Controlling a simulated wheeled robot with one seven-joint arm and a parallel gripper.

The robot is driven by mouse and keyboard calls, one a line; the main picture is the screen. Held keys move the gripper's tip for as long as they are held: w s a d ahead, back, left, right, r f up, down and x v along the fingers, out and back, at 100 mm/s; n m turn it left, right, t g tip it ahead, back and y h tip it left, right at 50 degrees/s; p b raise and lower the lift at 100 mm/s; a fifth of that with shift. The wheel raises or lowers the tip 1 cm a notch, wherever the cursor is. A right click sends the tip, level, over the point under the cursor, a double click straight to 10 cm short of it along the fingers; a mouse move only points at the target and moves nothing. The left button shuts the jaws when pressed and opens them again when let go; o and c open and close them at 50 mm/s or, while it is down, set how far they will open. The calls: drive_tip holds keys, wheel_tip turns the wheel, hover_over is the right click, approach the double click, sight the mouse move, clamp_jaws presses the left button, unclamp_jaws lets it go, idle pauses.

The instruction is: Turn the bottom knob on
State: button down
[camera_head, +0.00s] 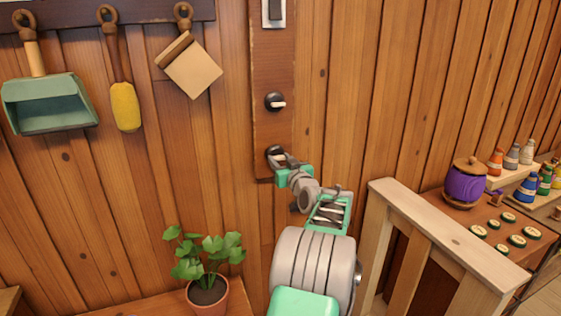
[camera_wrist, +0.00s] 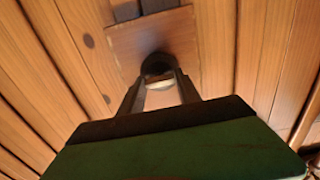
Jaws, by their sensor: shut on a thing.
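A dark brown vertical board (camera_head: 272,60) on the plank wall carries the controls. The upper black knob (camera_head: 275,101) has a white pointer lying roughly level, toward the right. The bottom knob (camera_head: 273,152) sits below it, partly hidden by my gripper (camera_head: 282,160). In the wrist view the bottom knob (camera_wrist: 157,66) shows as a dark ring near the board's end, with a pale part between my gripper's fingers (camera_wrist: 160,92). The fingers are shut on the bottom knob. Its exact pointer angle is hard to tell.
A switch (camera_head: 273,12) is at the board's top. A dustpan (camera_head: 45,103), a yellow brush (camera_head: 125,105) and a scraper-like tool (camera_head: 190,68) hang left. A potted plant (camera_head: 208,290) stands below. A wooden rail (camera_head: 440,225) and a purple pot (camera_head: 465,185) are right.

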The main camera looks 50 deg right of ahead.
drive_tip(key=m+b, duration=0.3)
drive_tip(key=m, duration=0.5)
drive_tip(key=shift+b, duration=0.4)
drive_tip(key=m, duration=0.5)
drive_tip(key=m+p, duration=0.2)
drive_tip(key=m, duration=0.2)
drive_tip(key=shift+m, duration=0.4)
drive_tip(key=c, duration=0.8)
unclamp_jaws()
drive_tip(key=shift+c, duration=0.2)
